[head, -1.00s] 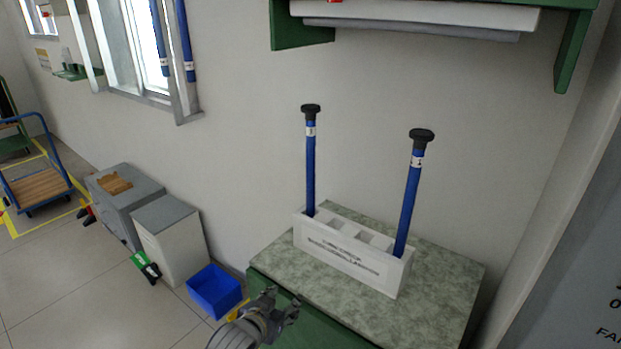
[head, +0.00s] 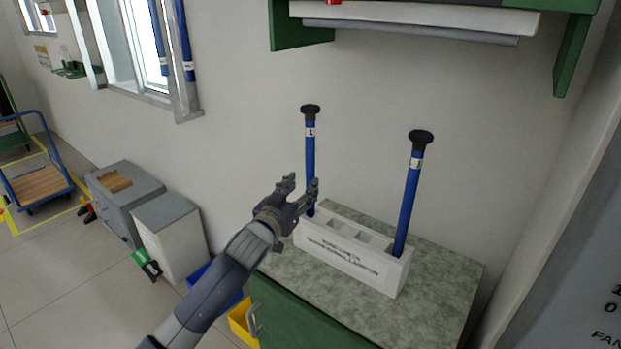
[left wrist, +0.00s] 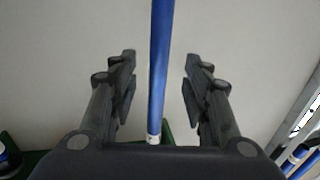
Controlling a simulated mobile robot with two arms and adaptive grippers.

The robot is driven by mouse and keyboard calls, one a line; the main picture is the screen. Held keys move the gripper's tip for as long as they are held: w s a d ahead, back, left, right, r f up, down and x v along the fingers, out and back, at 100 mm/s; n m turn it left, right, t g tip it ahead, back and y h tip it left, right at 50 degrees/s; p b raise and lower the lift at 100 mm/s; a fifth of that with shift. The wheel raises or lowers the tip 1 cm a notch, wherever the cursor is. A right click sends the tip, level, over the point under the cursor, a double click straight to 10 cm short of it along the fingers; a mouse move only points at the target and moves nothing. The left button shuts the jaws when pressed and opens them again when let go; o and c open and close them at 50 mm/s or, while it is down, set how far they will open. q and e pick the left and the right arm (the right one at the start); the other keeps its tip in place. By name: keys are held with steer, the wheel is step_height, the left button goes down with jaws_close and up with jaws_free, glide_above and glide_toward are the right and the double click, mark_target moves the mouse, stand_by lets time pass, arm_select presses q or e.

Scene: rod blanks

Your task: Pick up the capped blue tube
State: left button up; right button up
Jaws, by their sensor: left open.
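Two upright blue tubes with black caps and white label bands stand in a white slotted rack (head: 350,262) on the cabinet. The left tube (head: 310,150) is in the rack's left end; the right tube (head: 407,205) leans slightly in its right end. My left gripper (head: 303,184) is open and empty at the left tube, its fingers overlapping the tube's lower half in the head view. In the left wrist view, a blue tube (left wrist: 160,70) runs between the spread fingers (left wrist: 160,88), apart from both; its cap is out of sight. My right gripper is not in view.
The cabinet's speckled top (head: 440,290) has free room around the rack. A green-bracketed shelf (head: 420,22) hangs above. A blue bin and a yellow bin (head: 241,325) stand on the floor, partly behind my arm. Grey cabinets (head: 165,235) stand to the left.

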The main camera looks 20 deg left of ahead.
mark_target(308, 180)
arm_select(q)
steer(key=shift+w+r+p, duration=0.15)
steer(key=shift+w+p, duration=0.15)
steer(key=shift+w, duration=0.35)
steer(key=w, duration=0.1)
steer(key=w+p, duration=0.1)
steer(key=w, duration=0.1)
steer(key=shift+d, duration=0.3)
steer(key=shift+w+d, duration=0.1)
steer(key=shift+w, duration=0.35)
steer(key=shift+w+f, duration=0.1)
steer(key=shift+f, duration=0.1)
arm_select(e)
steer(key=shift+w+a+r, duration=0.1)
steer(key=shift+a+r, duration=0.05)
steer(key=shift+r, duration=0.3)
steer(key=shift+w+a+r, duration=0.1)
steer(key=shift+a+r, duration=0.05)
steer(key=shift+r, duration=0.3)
arm_select(q)
steer(key=shift+c, duration=0.6)
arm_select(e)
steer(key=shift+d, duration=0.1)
arm_select(q)
jaws_close()
